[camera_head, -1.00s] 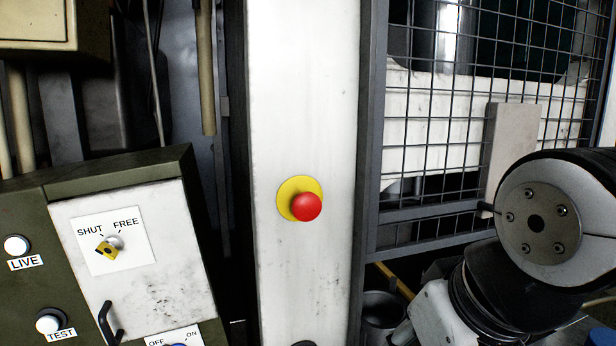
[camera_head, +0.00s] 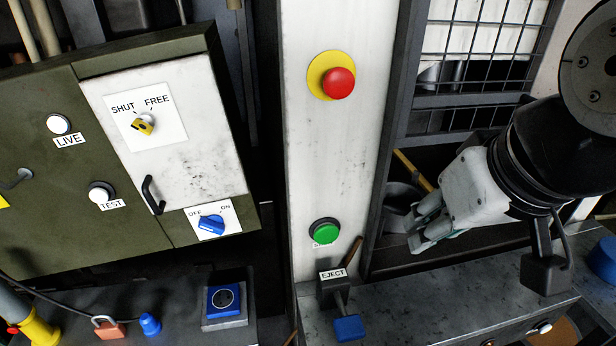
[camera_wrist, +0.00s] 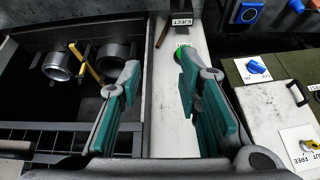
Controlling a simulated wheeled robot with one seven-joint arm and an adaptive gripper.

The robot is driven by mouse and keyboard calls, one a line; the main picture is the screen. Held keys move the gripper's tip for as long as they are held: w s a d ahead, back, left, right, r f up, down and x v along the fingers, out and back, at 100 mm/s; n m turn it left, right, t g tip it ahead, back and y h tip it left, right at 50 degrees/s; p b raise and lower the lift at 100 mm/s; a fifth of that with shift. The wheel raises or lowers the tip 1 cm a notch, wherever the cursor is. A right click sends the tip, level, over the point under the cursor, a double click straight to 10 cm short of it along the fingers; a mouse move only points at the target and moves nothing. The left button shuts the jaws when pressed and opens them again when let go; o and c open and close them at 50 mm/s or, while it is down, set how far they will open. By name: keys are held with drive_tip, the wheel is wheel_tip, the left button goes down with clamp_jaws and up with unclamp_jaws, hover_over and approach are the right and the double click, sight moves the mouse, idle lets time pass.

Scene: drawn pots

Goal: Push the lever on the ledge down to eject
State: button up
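The eject lever has a blue paddle handle (camera_head: 349,328) on a short stem, standing out from a dark box with an EJECT label (camera_head: 333,275). It sits on the grey ledge (camera_head: 440,300), at the foot of the white post. In the wrist view the EJECT label (camera_wrist: 181,21) shows at the top; I cannot make out the blue handle there. My gripper (camera_head: 425,232) is to the right of the lever and above the ledge in the head view, apart from it. In the wrist view my gripper (camera_wrist: 158,75) has its green-padded fingers spread, with nothing between them.
A green button (camera_head: 327,232) and a red button (camera_head: 339,83) are on the white post (camera_head: 345,160). A blue switch box (camera_head: 223,302), a padlock (camera_head: 108,329) and a blue knob (camera_head: 150,324) stand left. A wire mesh guard (camera_head: 490,60) is behind my arm.

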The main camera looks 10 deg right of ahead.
drive_tip(key=c, duration=0.4)
drive_tip(key=shift+w+f+n, duration=0.1)
drive_tip(key=shift+w+n, duration=0.05)
drive_tip(key=shift+n, duration=0.25)
clamp_jaws()
drive_tip(key=w+a+f+m+g+p, duration=0.1)
drive_tip(key=f+m, duration=0.4)
drive_tip(key=m, duration=0.7)
drive_tip(key=w+a+f+m+g, duration=0.3)
drive_tip(key=w+f+m+g, duration=0.1)
drive_tip(key=m, duration=0.8)
drive_tip(key=w+a+f+m+g+p, duration=0.1)
drive_tip(key=w+a+f+m+g, duration=0.1)
drive_tip(key=f+m, duration=0.5)
drive_tip(key=w+m+g, duration=0.1)
drive_tip(key=m+g, duration=0.1)
drive_tip(key=m, duration=0.2)
drive_tip(key=shift+a+f+m+p, duration=0.3)
drive_tip(key=shift+m+p, duration=0.05)
drive_tip(key=shift+m, duration=0.05)
